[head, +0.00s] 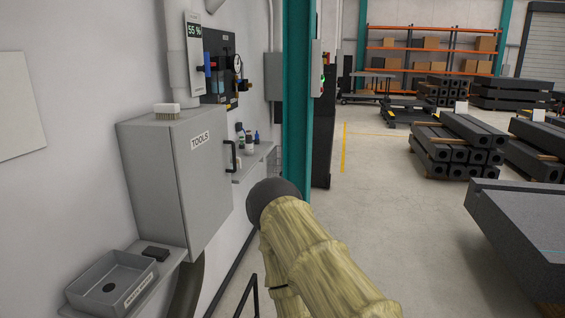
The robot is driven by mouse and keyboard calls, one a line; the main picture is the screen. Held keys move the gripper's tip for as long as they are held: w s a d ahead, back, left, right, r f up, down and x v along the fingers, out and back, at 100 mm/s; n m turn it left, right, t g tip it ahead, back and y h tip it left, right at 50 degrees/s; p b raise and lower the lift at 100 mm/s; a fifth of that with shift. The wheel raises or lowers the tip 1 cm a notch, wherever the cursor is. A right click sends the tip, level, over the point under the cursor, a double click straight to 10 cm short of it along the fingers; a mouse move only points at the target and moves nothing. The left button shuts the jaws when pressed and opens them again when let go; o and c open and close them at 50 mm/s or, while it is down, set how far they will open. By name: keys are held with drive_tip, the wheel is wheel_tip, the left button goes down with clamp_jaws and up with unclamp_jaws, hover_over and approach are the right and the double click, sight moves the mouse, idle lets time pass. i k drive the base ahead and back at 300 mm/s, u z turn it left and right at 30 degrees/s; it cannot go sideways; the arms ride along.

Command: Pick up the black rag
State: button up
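No piece that I can clearly tell as a black rag shows in the head view. A small flat black item (155,254) lies on the wall shelf at the lower left, beside the grey tray; it looks more like a block, and I cannot tell whether it is cloth. The grey tray (88,277) has a dark round spot on its floor and a label on its front. My arm, in a pale yellowish cover with a dark rounded end, rises from the bottom centre. My gripper is not in view.
A grey TOOLS cabinet (178,187) juts from the left wall, with a brush (166,111) on top. Small bottles stand on a ledge (252,163) behind it. A teal column (296,100) stands ahead. A granite slab (525,235) is at right; open floor lies between.

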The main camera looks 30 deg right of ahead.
sight(161, 254)
drive_tip(key=z, duration=1.15)
drive_tip(key=i, duration=0.8)
drive_tip(key=u, duration=1.7)
